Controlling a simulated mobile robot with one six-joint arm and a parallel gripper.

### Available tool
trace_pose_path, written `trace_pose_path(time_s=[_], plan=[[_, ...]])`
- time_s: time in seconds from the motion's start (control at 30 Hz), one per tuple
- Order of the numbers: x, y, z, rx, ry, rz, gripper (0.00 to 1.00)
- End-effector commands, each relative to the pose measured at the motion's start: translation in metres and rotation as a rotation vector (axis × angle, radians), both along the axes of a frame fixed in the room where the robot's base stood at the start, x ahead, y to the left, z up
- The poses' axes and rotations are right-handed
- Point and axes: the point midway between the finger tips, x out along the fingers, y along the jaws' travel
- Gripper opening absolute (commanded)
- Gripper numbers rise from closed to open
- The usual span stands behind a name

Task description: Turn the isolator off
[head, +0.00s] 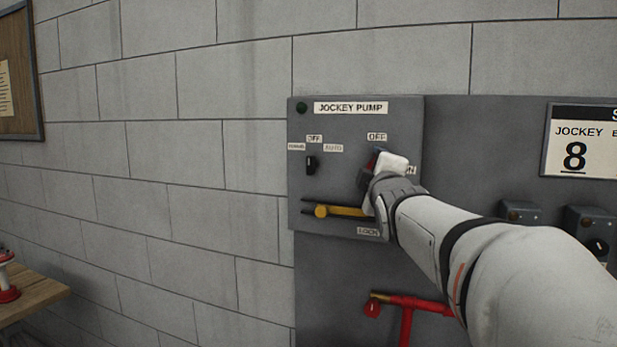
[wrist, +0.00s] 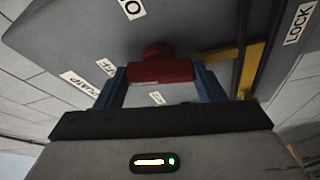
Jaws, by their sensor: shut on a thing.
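The isolator's red handle (wrist: 161,71) shows in the wrist view, with its round red hub behind it on the grey panel. My gripper (wrist: 160,86) is shut on the handle, with one blue finger on each side. In the head view my gripper (head: 380,172) covers most of the isolator on the jockey pump panel (head: 340,170). An OFF label (head: 377,136) is just above it and a partly hidden ON label (head: 411,170) is to its right. I cannot tell for certain which label the handle points to.
A yellow bar (head: 340,211) runs across the panel below the isolator, by a LOCK label (head: 368,231). A small black selector knob (head: 310,164) is to the left. A red pipe with a valve (head: 408,304) is below.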

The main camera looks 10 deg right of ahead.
Motion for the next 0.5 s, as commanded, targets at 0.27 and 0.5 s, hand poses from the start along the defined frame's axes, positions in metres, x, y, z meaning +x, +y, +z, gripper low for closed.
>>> trace_pose_path(time_s=[0.27, 0.5], plan=[[0.0002, -0.0001, 0.0025, -0.151, 0.104, 0.0, 0.4], [0.0003, 0.0001, 0.0016, -0.22, 0.15, 0.001, 0.4]])
